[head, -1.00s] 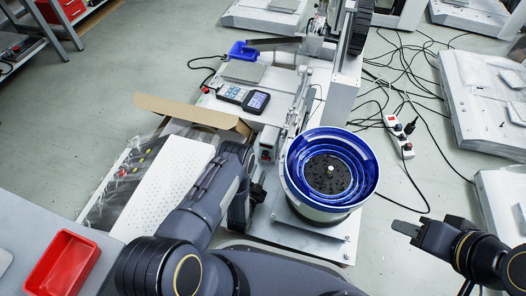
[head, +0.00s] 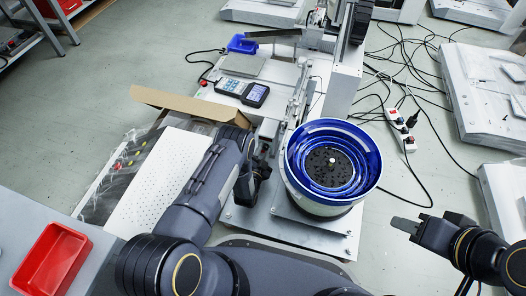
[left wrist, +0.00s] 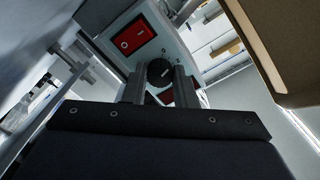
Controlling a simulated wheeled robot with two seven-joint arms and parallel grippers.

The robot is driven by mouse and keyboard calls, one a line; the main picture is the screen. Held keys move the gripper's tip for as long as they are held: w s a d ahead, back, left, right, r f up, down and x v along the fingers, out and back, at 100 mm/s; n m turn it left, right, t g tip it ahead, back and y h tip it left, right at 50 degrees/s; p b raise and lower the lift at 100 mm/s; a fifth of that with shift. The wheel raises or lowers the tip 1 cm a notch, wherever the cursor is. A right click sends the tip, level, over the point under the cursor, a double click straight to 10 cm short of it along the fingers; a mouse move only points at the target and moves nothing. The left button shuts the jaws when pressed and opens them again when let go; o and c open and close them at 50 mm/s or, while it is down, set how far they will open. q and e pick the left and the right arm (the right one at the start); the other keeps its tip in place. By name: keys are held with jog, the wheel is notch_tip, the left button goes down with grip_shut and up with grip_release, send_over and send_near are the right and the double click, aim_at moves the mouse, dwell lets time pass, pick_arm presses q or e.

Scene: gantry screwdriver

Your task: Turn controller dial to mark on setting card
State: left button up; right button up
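The controller is a grey box in the left wrist view (left wrist: 170,45), with a red rocker switch (left wrist: 134,34) and a round black dial (left wrist: 160,71) bearing a small pale mark. My left gripper (left wrist: 161,80) is open, one finger on each side of the dial at its tips; I cannot tell whether they touch it. In the head view, the left gripper (head: 256,172) is left of the blue bowl, and the arm hides most of the controller. My right gripper (head: 405,224) is at the right, away from everything; its opening is unclear. I cannot make out the setting card.
A blue bowl feeder (head: 303,185) stands right of my left gripper. An open cardboard box (head: 185,104) lies to its left. A handheld meter (head: 243,91) lies on the machine plate behind. A red bin (head: 52,258) is at lower left. Cables and a power strip (head: 402,130) lie on the floor.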

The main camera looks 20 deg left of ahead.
pick_arm(q)
jog(key=c, duration=0.3)
jog(key=m, duration=0.5)
jog(key=shift+m, duration=0.4)
jog(key=m, duration=0.7)
jog(key=shift+s, duration=0.1)
jog(key=m, duration=1)
jog(key=shift+m, duration=1.7)
